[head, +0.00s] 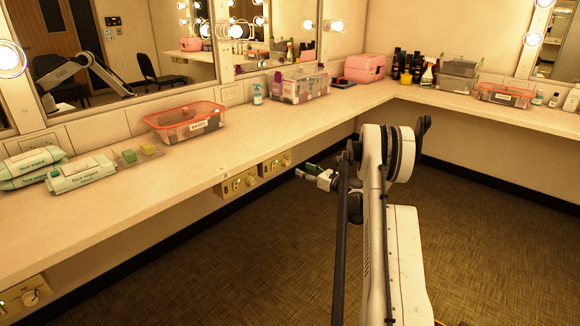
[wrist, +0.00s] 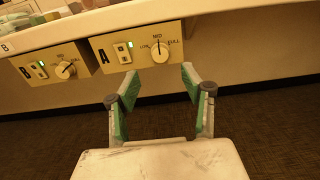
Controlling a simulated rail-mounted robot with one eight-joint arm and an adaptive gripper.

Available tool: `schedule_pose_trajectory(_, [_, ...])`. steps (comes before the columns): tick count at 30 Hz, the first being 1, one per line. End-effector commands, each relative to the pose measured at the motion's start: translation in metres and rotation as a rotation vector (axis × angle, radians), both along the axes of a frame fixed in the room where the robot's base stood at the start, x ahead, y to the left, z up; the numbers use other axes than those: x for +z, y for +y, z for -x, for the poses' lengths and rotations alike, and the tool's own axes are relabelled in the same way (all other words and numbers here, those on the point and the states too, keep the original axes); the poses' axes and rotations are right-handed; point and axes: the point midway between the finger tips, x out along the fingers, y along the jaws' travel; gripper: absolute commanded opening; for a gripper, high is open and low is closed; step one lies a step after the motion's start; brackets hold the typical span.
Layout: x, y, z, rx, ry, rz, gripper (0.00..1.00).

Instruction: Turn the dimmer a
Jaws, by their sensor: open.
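The dimmer a is a cream knob (wrist: 161,51) on a tan panel marked A (wrist: 110,57), under the counter's front edge. LOW, MID and FULL are printed around the knob; its pointer looks roughly upward, near MID. A green light glows beside it. In the head view, panel A (head: 271,166) is the right one of a pair, with my gripper (head: 304,172) just to its right. In the wrist view, my gripper (wrist: 160,82) is open and empty, its green-padded fingers spread below the knob. It appears apart from the knob.
A similar panel B with its own knob (wrist: 65,70) is directly left of A. Another panel (head: 24,298) is at the near left. The counter (head: 120,215) overhangs the panels and holds wipe packs (head: 80,172) and an open bin (head: 186,123). The floor below is clear.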

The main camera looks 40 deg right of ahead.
Motion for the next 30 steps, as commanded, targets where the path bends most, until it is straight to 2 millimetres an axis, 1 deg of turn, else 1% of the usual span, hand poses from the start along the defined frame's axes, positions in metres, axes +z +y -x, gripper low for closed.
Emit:
schedule_pose_trajectory(1, [-0.002, 0.003, -0.011, 0.003, 0.000, 0.000, 0.43])
schedule_pose_trajectory(6, [-0.002, 0.007, -0.042, 0.003, 0.000, 0.001, 0.43])
schedule_pose_trajectory(9, [-0.002, 0.009, -0.057, 0.002, 0.000, 0.001, 0.43])
schedule_pose_trajectory(13, [-0.001, 0.012, -0.073, 0.002, 0.000, 0.001, 0.43])
schedule_pose_trajectory(18, [-0.001, 0.012, -0.083, 0.000, 0.000, 0.001, 0.43])
schedule_pose_trajectory(27, [0.000, 0.013, -0.085, 0.000, 0.001, 0.001, 0.43])
schedule_pose_trajectory(29, [0.000, 0.013, -0.085, 0.000, 0.001, 0.001, 0.36])
schedule_pose_trajectory(30, [0.000, 0.013, -0.085, 0.000, 0.001, 0.001, 0.31])
